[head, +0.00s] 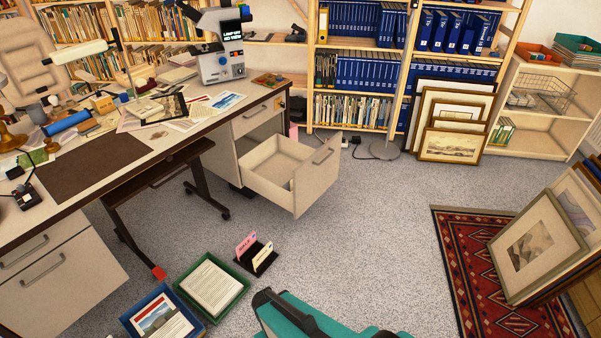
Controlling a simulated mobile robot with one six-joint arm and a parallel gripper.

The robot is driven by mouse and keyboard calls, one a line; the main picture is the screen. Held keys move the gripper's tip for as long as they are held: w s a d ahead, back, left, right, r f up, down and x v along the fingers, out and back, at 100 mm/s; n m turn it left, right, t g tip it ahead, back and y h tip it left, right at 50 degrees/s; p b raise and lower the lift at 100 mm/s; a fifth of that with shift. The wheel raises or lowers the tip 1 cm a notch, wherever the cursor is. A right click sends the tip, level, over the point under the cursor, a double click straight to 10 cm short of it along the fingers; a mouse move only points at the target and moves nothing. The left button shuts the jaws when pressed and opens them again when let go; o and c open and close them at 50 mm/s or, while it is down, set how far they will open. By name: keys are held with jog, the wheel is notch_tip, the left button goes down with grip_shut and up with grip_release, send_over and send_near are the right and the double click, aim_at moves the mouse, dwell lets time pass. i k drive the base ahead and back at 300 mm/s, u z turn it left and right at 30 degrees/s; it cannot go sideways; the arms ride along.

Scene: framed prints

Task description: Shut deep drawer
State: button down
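The deep drawer (316,180) is pulled well out of the white pedestal (242,150) at the right end of the desk. Its pale front panel faces right and carries a grey bar handle (323,157). The inside that I can see looks empty. A shallower drawer (258,116) above it is closed. My gripper does not show clearly in the head view, so its place relative to the drawer and its opening cannot be seen.
Grey carpet (350,235) is free in front of the drawer. A small black rack with cards (264,262), a green tray (233,303) and a blue tray (190,327) stand on the floor below. Framed prints (540,245) lean on a red rug (465,270) at right.

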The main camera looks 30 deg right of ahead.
aim_at(268, 167)
jog(key=z, duration=0.1)
jog(key=i, duration=1)
jog(key=u, duration=0.05)
